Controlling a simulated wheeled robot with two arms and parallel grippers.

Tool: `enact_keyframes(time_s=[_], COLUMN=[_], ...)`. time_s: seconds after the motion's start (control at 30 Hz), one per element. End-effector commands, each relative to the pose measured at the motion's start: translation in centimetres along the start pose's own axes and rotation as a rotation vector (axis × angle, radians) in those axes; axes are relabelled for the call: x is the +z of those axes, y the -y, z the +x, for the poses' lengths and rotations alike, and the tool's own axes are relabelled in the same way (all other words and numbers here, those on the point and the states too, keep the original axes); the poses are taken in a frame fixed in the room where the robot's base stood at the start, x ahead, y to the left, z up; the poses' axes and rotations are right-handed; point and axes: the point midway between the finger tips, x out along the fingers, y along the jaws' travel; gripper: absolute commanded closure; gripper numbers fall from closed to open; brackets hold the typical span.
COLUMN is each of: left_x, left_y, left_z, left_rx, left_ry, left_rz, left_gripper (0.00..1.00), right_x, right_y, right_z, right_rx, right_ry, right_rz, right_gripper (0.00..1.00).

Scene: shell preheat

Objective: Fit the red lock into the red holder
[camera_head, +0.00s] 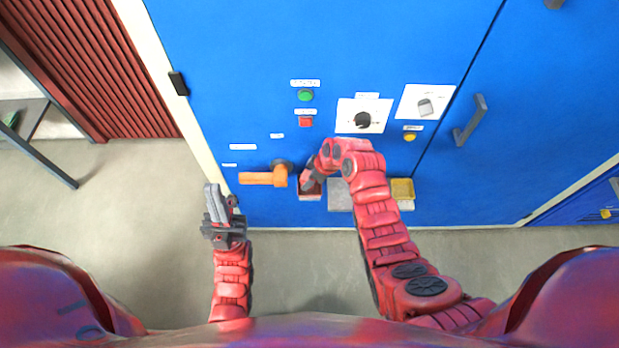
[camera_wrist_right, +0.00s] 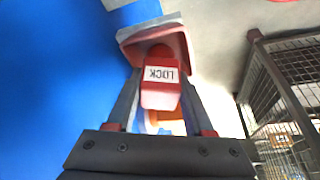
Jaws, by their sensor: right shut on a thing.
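The red lock (camera_wrist_right: 160,95), with a white label reading LOCK, is between the fingers of my right gripper (camera_wrist_right: 160,100) in the right wrist view. The gripper is shut on it. The lock's far end overlaps the red holder (camera_wrist_right: 180,44), a box-like piece on the blue cabinet front; I cannot tell how deep it sits inside. In the head view the red holder (camera_head: 310,196) shows low on the cabinet, with my right gripper (camera_head: 309,182) right over it and hiding the lock. My left gripper (camera_head: 212,200) is empty, left of the cabinet handle; its finger gap is unclear.
An orange handle (camera_head: 263,178) sticks out just left of the red holder. A grey holder (camera_head: 339,195) and a yellow holder (camera_head: 402,189) are to its right. Buttons and a black knob (camera_head: 362,120) are above. The floor at left is clear.

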Motion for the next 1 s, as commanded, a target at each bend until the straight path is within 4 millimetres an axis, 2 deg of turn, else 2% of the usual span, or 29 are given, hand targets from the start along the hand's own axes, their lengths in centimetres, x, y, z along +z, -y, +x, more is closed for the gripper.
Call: enact_keyframes(time_s=[0.1, 0.13, 0.3, 0.57, 0.73, 0.77, 1.0], left_x=[0.1, 0.1, 0.1, 0.1, -0.2, -0.1, 0.2], left_y=[0.0, 0.0, 0.0, 0.0, 0.1, 0.0, -0.1], left_z=[-0.6, -0.5, -0.4, -0.3, 1.0, 0.3, -1.0], left_rx=[0.0, 0.0, 0.0, 0.0, 0.0, 0.0, 0.0], left_ry=[0.0, 0.0, 0.0, 0.0, 0.0, -0.001, 0.0], left_rz=[0.0, 0.0, 0.0, 0.0, 0.0, 0.0, 0.0], left_gripper=[1.0, 1.0, 1.0, 1.0, 1.0, 1.0, 1.0], right_x=[0.2, 0.2, 0.1, 0.1, -0.4, -0.1, 0.0], right_y=[0.0, 0.0, 0.0, 0.0, 0.0, -0.1, -0.1], right_z=[0.4, 0.4, 0.2, 0.2, -0.8, -0.7, -3.9], right_rx=[0.001, 0.0, 0.0, 0.0, 0.001, 0.002, 0.005], right_ry=[0.0, 0.0, 0.0, 0.0, -0.001, -0.002, -0.003], right_rz=[0.0, 0.0, 0.0, 0.0, 0.0, 0.0, 0.001], right_gripper=[1.0, 0.46, 0.18, 0.18, 0.18, 0.18, 0.18])
